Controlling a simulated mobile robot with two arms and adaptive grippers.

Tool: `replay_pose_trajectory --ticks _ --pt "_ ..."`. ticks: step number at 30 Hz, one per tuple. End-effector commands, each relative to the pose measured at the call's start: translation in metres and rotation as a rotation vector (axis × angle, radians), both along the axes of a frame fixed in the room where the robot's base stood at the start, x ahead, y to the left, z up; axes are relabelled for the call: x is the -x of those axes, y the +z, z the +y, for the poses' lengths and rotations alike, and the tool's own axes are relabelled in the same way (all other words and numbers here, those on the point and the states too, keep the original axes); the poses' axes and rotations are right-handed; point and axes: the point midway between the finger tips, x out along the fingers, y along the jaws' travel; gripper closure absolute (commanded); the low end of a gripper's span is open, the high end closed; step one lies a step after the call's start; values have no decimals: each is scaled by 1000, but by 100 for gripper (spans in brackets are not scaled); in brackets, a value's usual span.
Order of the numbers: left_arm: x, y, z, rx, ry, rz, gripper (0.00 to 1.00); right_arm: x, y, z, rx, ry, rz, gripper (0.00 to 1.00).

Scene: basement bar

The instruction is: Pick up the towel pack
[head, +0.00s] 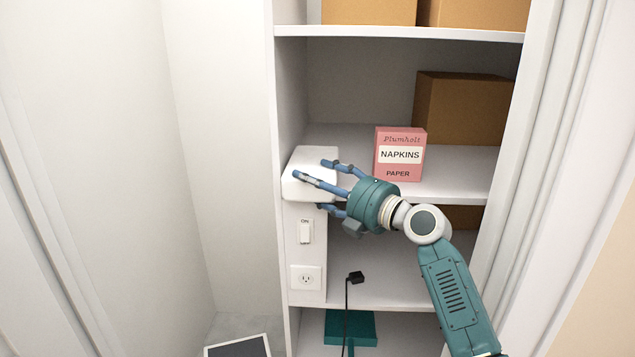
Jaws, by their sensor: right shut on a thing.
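The towel pack seems to be the white, round-edged pack (312,157) at the left end of the middle shelf, in front of the cupboard's left side wall. No label shows on it. My right gripper (314,184) reaches in from the lower right, its blue fingers shut on the pack. One finger lies across its front and another over its upper right part; a third is low by its bottom edge. I cannot tell whether the pack rests on the shelf or is just clear of it. My left gripper is not in view.
A pink napkin box (400,156) stands on the same shelf, right of the gripper. A brown carton (462,108) is behind it. A switch and outlet panel (306,255) is below the pack. A black plug (356,278) on a cord hangs by the lower shelf (395,290).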

Motion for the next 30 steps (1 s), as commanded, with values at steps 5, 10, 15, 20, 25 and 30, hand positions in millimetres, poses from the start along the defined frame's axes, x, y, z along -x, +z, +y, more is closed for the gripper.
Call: replay_pose_trajectory --ticks 5,10,15,20,25,30 --pt "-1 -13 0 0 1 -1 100 7 11 0 -1 0 -7 72" --pt "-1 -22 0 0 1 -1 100 39 10 -1 1 1 -10 72" --pt "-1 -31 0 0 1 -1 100 76 10 -1 1 1 -9 72" --pt "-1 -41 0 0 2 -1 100 114 9 -1 1 1 -10 72" --pt "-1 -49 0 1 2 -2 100 155 10 -1 0 1 -11 72" --pt "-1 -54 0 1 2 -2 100 184 11 -1 -1 0 -8 72"
